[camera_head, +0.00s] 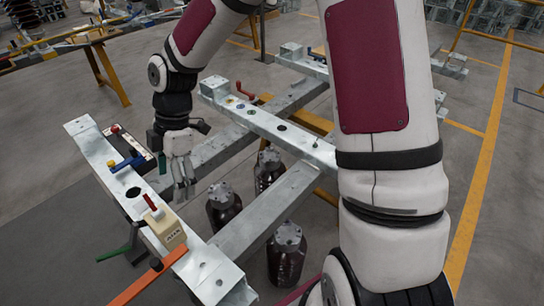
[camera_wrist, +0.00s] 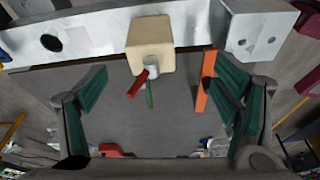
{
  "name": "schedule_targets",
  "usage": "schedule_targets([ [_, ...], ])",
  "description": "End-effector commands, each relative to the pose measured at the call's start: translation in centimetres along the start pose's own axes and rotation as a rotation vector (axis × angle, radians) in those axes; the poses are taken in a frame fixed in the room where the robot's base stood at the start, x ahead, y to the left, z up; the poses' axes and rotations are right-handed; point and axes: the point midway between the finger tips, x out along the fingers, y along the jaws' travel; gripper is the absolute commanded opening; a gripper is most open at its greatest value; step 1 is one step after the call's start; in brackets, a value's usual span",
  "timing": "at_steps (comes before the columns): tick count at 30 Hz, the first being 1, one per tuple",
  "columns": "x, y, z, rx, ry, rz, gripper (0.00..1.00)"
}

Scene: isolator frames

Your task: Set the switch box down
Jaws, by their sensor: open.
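The switch box is a beige block (camera_head: 170,232) with a red lever, sitting on the near end of the left galvanised beam (camera_head: 205,272). In the wrist view the switch box (camera_wrist: 150,42) is at the top centre against the beam, with a grey stub and red and green levers pointing towards me. My gripper (camera_head: 183,190) hangs just behind and right of the box in the head view. It is open and empty; in the wrist view its green-padded fingers (camera_wrist: 155,78) are spread wide, with the box between and beyond their tips, apart from them.
An orange bar (camera_head: 150,280) lies beside the box, and a blue handle (camera_head: 127,163) is farther along the beam. A second beam (camera_head: 262,122) runs parallel to the right. Dark insulators (camera_head: 224,205) stand below, between the frame members. Open grey floor lies left.

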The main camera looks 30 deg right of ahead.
Motion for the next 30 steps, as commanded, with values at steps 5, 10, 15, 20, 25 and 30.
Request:
schedule_targets([
  [5,-4.3,-3.4,1.9,0.246,-0.166,0.055,0.82],
  [10,-8.8,-7.1,3.3,0.522,-0.267,0.158,0.82],
  [15,-12.9,-11.3,4.1,0.804,-0.300,0.292,0.82],
  [20,-16.1,-15.7,4.4,1.072,-0.258,0.424,0.82],
  [25,-18.2,-20.3,4.5,1.343,-0.140,0.538,0.82],
  [30,-18.8,-23.7,4.5,1.543,-0.009,0.591,0.82],
])
